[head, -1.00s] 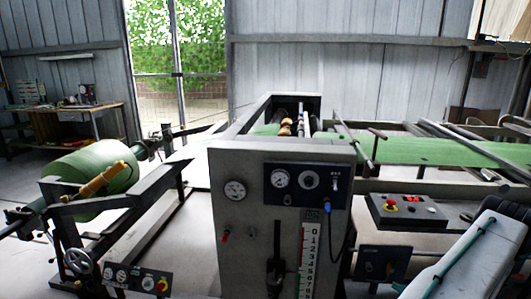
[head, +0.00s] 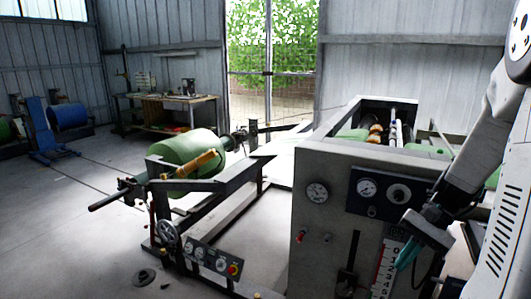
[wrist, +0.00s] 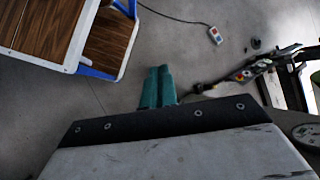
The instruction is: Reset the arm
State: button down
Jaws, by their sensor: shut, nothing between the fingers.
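My gripper (head: 408,254) hangs at the right of the head view, in front of the machine's grey front cabinet (head: 312,250). Its teal fingers point down to the left, near the numbered scale (head: 388,262). In the wrist view the two teal fingers (wrist: 157,87) lie side by side, shut, with nothing between them. Bare grey floor shows beyond their tips. My arm rises along the right edge of the head view and hides part of the machine.
A green roll (head: 188,150) sits on the unwind stand at left. A workbench (head: 165,110) stands behind. The wrist view shows a wood-topped platform (wrist: 40,25), a cabled pendant (wrist: 215,36) and a control panel (wrist: 250,70). Floor at left is mostly clear.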

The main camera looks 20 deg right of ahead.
jog(key=s+a+r+n+t+h, duration=0.1)
jog(key=s+a+r+n+h, duration=0.2)
jog(key=a, duration=0.7)
jog(key=s+a+r+n+h, duration=0.4)
jog(key=s+a+r+n, duration=0.2)
jog(key=a+r+n, duration=0.2)
jog(key=shift+a+r+t, duration=0.4)
jog(key=shift+a+r, duration=0.4)
jog(key=shift+a, duration=0.1)
jog(key=shift+d, duration=0.15)
